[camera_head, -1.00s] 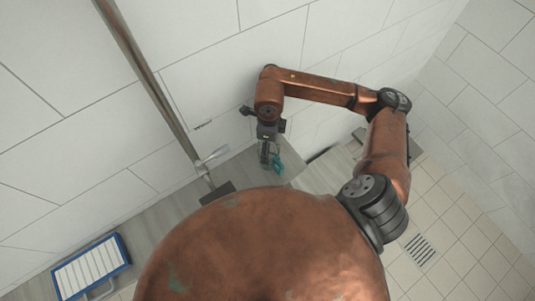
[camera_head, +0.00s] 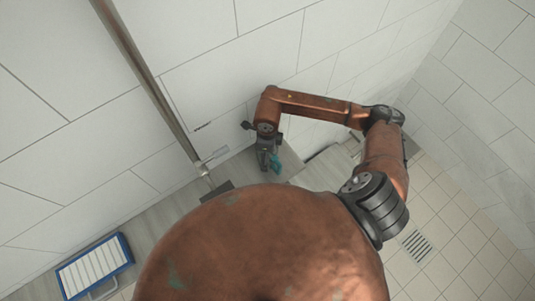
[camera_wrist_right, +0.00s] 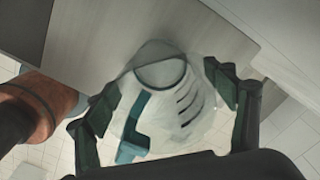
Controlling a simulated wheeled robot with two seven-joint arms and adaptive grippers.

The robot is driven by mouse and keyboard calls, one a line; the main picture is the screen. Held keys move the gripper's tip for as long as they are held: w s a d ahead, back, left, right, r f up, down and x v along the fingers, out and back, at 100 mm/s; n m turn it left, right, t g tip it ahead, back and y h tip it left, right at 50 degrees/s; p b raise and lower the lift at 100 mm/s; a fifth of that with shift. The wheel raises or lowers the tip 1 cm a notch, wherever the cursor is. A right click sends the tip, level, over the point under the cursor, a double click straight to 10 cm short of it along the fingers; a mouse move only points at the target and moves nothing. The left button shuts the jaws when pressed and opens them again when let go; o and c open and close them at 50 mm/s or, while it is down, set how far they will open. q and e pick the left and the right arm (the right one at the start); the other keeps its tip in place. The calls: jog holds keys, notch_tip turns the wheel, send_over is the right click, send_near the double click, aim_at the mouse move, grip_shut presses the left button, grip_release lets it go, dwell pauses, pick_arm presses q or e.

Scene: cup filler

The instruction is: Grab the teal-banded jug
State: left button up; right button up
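The jug (camera_wrist_right: 190,105) is clear and whitish, with a teal handle (camera_wrist_right: 133,130) and dark marks on its side. In the right wrist view it is between the two dark green fingers of my right gripper (camera_wrist_right: 165,95). The fingers are spread wide, one on each side of it; I cannot tell if either touches it. In the head view my right gripper (camera_head: 266,158) points down at the shelf, with the jug's teal part (camera_head: 277,162) showing just right of it. Most of the jug is hidden there. My left gripper is not in view.
A grey shelf (camera_head: 165,215) runs along the tiled wall (camera_head: 190,60). A metal pole (camera_head: 150,85) rises from a dark base (camera_head: 216,192) left of the gripper. A blue-framed tray (camera_head: 93,265) lies at lower left. A floor drain (camera_head: 417,245) is at right.

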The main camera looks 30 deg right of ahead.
jog(key=c, duration=1.1)
jog(key=shift+r, duration=0.15)
jog(key=shift+r+b, duration=0.45)
jog(key=shift+r, duration=0.1)
jog(key=s+r, duration=0.4)
jog(key=s+a+r, duration=0.1)
jog(key=s+r, duration=0.2)
jog(key=s, duration=0.2)
jog(key=s+a+r, duration=0.1)
jog(key=s+r, duration=0.3)
jog(key=shift+s+r+p, duration=0.3)
jog(key=shift+s+r, duration=0.05)
jog(key=shift+s, duration=0.05)
